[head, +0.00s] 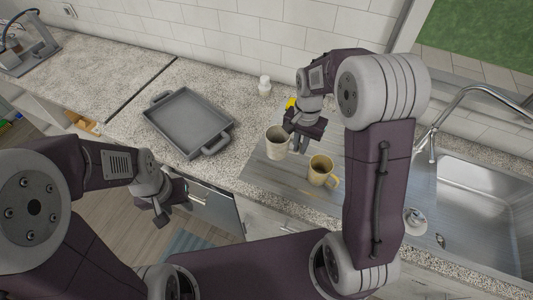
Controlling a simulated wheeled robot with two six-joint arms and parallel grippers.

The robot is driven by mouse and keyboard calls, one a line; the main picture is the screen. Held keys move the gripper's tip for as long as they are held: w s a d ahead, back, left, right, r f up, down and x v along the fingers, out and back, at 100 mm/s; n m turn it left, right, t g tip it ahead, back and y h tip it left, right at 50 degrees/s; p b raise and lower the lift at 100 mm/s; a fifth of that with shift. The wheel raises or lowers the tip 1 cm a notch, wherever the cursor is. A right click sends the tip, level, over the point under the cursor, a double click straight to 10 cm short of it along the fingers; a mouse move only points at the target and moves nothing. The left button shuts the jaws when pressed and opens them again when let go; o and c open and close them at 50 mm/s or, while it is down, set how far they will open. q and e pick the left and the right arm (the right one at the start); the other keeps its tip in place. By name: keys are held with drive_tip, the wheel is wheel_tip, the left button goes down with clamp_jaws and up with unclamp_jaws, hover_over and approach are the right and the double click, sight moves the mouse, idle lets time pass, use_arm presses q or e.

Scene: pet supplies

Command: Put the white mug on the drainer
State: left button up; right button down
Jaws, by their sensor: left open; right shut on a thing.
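The white mug (277,141) is upright at the back left of the grey ribbed drainer (262,174). My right gripper (296,138) is at the mug's right side and shut on it. The gripper hides that side and the handle. I cannot tell whether the mug's base touches the drainer or hangs just above it. My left gripper (172,201) is open and empty, in front of the counter and over the floor.
A yellowish mug (321,171) stands on the drainer, right of the white mug. A grey tray (187,123) lies on the counter to the left. A small white bottle (264,85) stands behind. The sink (485,205) and faucet (433,140) are at right. The drainer's left part is clear.

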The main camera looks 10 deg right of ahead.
drive_tip(key=shift+m, duration=0.6)
drive_tip(key=f, duration=0.8)
drive_tip(key=shift+w+f+p, duration=0.25)
drive_tip(key=shift+f+p, duration=0.1)
drive_tip(key=shift+f, duration=0.05)
drive_tip(key=shift+w+f, duration=0.15)
drive_tip(key=shift+f, duration=0.15)
drive_tip(key=c, duration=1.5)
unclamp_jaws()
drive_tip(key=shift+r, duration=0.1)
wheel_tip(320, 180, up, 12)
drive_tip(key=shift+r, duration=0.15)
drive_tip(key=shift+s+a+f+n+t+b, duration=0.25)
drive_tip(key=shift+s+f+n, duration=0.5)
drive_tip(key=shift+s+n, duration=1.15)
drive_tip(key=shift+s+a+f+n+t+b, duration=0.25)
drive_tip(key=shift+s+f+n, duration=0.6)
drive_tip(key=shift+s, duration=1.85)
drive_tip(key=shift+s+a+f+n+t+b, duration=0.1)
drive_tip(key=shift+s+a+f+n, duration=0.35)
drive_tip(key=shift+s+n, duration=1.5)
